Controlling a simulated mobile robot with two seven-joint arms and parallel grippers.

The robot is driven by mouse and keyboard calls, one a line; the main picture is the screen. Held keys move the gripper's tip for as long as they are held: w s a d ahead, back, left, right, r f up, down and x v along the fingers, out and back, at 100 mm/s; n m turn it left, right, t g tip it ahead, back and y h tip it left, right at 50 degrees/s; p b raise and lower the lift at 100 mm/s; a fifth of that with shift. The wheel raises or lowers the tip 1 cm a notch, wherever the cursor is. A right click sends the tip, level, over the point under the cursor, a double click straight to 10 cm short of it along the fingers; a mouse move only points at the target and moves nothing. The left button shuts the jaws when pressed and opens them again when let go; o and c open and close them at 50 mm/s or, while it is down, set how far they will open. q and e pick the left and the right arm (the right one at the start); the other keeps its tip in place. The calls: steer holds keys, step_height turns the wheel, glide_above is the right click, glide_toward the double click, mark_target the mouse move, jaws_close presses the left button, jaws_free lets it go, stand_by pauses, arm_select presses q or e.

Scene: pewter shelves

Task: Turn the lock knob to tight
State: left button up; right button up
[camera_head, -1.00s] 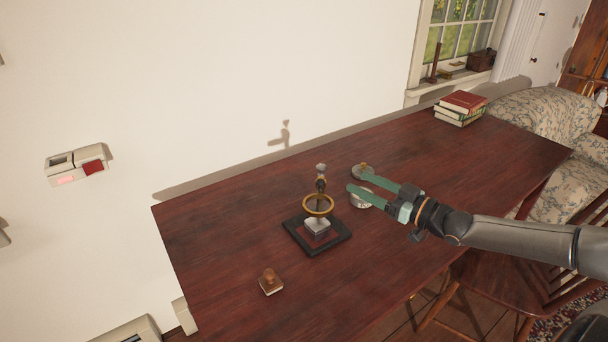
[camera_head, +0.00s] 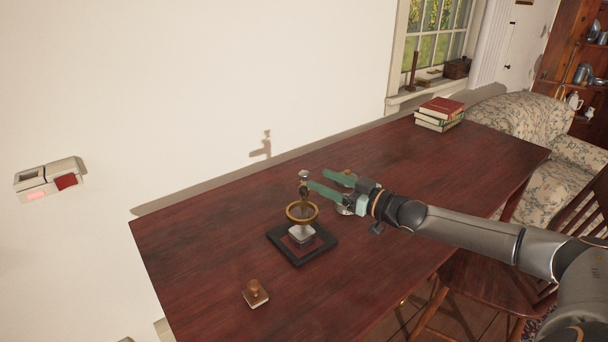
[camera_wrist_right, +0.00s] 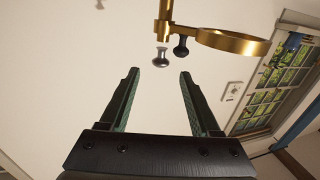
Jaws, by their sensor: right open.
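A small stand with a brass ring (camera_head: 301,212) rises from a dark square base (camera_head: 318,249) on the table. A silver knob (camera_head: 304,175) tops its post. In the right wrist view the silver knob (camera_wrist_right: 161,58) and a black knob (camera_wrist_right: 181,46) sit beside the brass ring (camera_wrist_right: 238,42). I cannot tell which is the lock knob or its setting. My right gripper (camera_head: 319,179) is open and empty, its green fingers pointing at the top of the post. In the wrist view the silver knob shows just past the gap between the fingertips (camera_wrist_right: 160,72). My left gripper is out of view.
A wooden-handled stamp (camera_head: 256,294) lies near the table's front left. A round metal object (camera_head: 345,210) is partly hidden under my right gripper. Books (camera_head: 440,113) are stacked at the far end. The wall runs behind the table (camera_head: 215,265); a chair stands at right.

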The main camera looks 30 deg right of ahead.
mark_target(304, 172)
steer(key=shift+x, duration=3.2)
steer(key=shift+c, duration=0.2)
jaws_close()
